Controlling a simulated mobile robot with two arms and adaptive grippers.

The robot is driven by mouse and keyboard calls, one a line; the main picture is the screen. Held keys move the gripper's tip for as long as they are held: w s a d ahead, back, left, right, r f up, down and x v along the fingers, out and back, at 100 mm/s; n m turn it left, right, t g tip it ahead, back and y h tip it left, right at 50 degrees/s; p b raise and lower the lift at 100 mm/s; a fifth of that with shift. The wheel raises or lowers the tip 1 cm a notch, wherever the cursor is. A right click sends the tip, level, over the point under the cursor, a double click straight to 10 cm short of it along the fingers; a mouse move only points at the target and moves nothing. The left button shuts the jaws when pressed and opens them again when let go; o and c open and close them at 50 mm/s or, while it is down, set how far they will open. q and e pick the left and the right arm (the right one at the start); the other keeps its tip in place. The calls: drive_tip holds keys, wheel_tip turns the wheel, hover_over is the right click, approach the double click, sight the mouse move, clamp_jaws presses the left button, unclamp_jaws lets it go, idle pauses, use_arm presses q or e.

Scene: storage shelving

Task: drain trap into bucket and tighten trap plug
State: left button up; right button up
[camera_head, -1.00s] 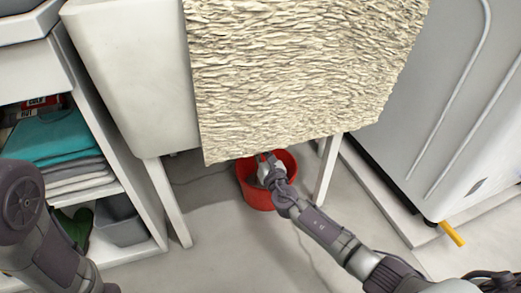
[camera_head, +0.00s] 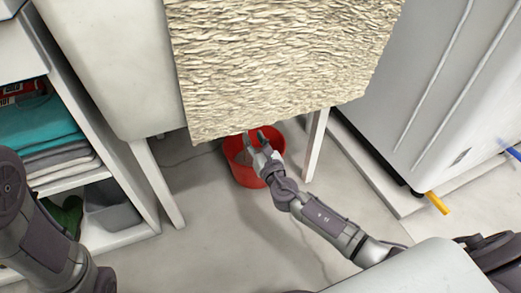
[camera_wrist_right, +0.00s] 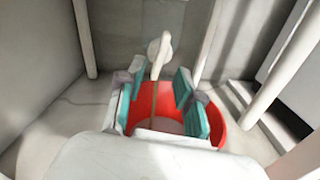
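A red bucket (camera_head: 240,173) stands on the floor under the sink cabinet, partly behind its textured hanging front. My right gripper (camera_head: 255,139) is over the bucket's right part, its two fingers apart. The right wrist view shows the same gripper (camera_wrist_right: 159,80) open, with teal pads and nothing between them in its grip. A pale trap pipe (camera_wrist_right: 160,48) with a rounded end hangs beyond the fingers. A thin brownish line (camera_wrist_right: 153,103) runs from it down into the bucket (camera_wrist_right: 215,122). I cannot make out a separate plug. My left arm is at the left; its gripper is outside the picture.
The textured panel (camera_head: 280,60) hangs low above the bucket, with white legs (camera_head: 315,145) and (camera_head: 158,183) beside it. A shelf with folded cloths (camera_head: 45,130) and a grey bin (camera_head: 112,210) stands left. A white appliance (camera_head: 440,100) stands right. The floor in front is clear.

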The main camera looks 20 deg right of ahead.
drive_tip(key=s, duration=0.6)
drive_tip(key=shift+s+d, duration=0.1)
idle(0.3)
